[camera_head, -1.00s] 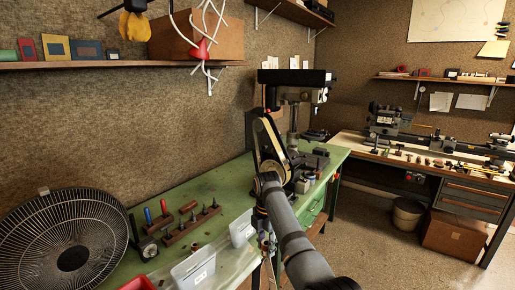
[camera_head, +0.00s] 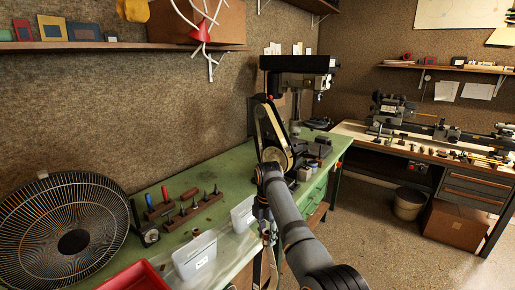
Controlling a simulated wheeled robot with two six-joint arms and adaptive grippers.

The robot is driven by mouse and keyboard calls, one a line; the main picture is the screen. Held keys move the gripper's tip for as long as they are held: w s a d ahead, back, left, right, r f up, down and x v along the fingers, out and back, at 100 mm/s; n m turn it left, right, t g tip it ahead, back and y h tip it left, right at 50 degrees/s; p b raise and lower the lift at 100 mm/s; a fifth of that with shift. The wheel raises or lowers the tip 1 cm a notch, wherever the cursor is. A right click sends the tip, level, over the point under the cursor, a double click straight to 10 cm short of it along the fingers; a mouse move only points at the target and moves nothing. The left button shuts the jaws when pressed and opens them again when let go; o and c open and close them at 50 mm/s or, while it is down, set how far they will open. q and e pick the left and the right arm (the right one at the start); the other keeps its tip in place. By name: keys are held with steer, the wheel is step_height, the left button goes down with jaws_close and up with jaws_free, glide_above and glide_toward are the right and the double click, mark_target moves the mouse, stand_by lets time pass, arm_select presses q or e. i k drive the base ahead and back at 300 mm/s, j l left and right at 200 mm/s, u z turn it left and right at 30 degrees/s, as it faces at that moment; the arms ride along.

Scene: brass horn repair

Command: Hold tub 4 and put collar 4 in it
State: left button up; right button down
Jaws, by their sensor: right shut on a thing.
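Two whitish see-through tubs stand on the green bench: a nearer tub (camera_head: 194,259) with a white label, and a farther tub (camera_head: 243,213) partly behind my right arm. I cannot read a number on either. A small brown ring-like piece (camera_head: 196,233), perhaps a collar, sits just behind the nearer tub. My right gripper (camera_head: 266,238) points down near the bench's front edge, right beside the farther tub in the picture. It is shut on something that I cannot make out. My left gripper is not in view.
A fan (camera_head: 73,241) stands at the left. A red tray (camera_head: 132,277) lies at the bottom left. A wooden block with upright pieces (camera_head: 193,211) and screwdrivers (camera_head: 158,201) lie behind the tubs. A drill press (camera_head: 297,75) stands at the bench's far end.

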mark_target(247, 224)
steer(key=i+l+u, duration=0.6)
steer(key=i+l, duration=0.35)
